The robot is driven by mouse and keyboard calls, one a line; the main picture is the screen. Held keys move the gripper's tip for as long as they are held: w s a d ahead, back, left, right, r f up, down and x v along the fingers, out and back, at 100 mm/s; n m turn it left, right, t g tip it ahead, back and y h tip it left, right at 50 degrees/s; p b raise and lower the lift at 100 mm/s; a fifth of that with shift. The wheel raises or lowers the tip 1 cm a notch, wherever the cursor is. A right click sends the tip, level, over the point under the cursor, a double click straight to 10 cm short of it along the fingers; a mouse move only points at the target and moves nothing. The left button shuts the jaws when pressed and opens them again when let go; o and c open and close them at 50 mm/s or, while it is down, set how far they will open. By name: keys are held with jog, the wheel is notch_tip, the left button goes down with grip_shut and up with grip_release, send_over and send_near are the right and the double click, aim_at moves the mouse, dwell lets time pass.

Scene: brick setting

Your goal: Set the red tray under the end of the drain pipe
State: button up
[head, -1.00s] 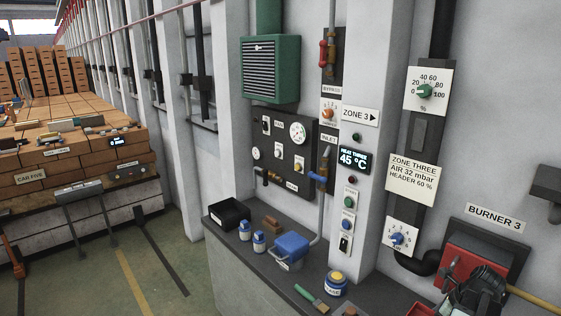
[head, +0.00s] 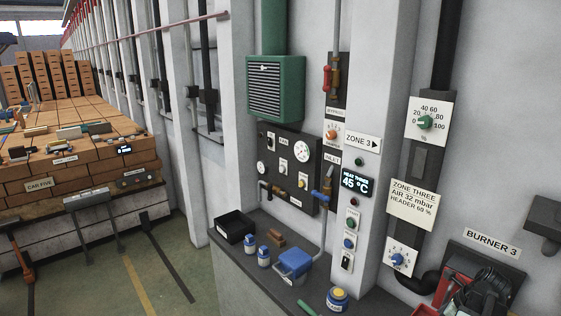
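At the lower right, my dark gripper (head: 487,297) is partly cut off by the bottom edge, and its fingers are not clear. A red shape (head: 455,284) shows beside and behind it, under the BURNER 3 label. I cannot tell whether this is the red tray or part of the burner, or whether the gripper touches it. No other red tray shows. On the dark panel, a short pipe with a brass fitting (head: 280,194) has a dark end turned down at its left, above the bench. I cannot tell for sure that this is the drain pipe.
On the grey bench stand a black open tray (head: 234,236), two small blue-and-white bottles (head: 263,256), brown blocks (head: 276,240), a blue-lidded tub (head: 294,262) and a blue-and-yellow jar (head: 337,299). A grey pipe (head: 322,228) runs down behind the tub. A brick-laden car stands left.

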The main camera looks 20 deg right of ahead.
notch_tip(320, 180, up, 3)
jog(key=shift+p, duration=1)
notch_tip(320, 180, down, 15)
jog(key=b, duration=1.5)
jog(key=s+d, duration=0.1)
jog(key=s, duration=0.3)
jog(key=s+d+f+b, duration=0.1)
jog(key=s+d, duration=0.1)
jog(key=s, duration=0.3)
jog(key=s+d+f+b, duration=0.1)
jog(key=s, duration=0.4)
jog(key=shift+s+d+f, duration=0.15)
jog(key=shift+d+f, duration=0.05)
jog(key=shift+d, duration=0.05)
jog(key=w+a, duration=0.1)
jog(key=w, duration=0.4)
jog(key=w+a+f+b, duration=0.1)
jog(key=w+a, duration=0.1)
jog(key=w, duration=0.4)
jog(key=w+a+b, duration=0.1)
jog(key=w+a, duration=0.1)
jog(key=w, duration=0.4)
jog(key=shift+w+a+f, duration=0.2)
jog(key=shift+a+f, duration=0.05)
jog(key=shift+f, duration=0.15)
jog(key=shift+s+f+b, duration=0.1)
jog(key=shift+f+b, duration=2.7)
jog(key=shift+b, duration=0.1)
jog(key=o, duration=2)
jog(key=shift+r, duration=0.1)
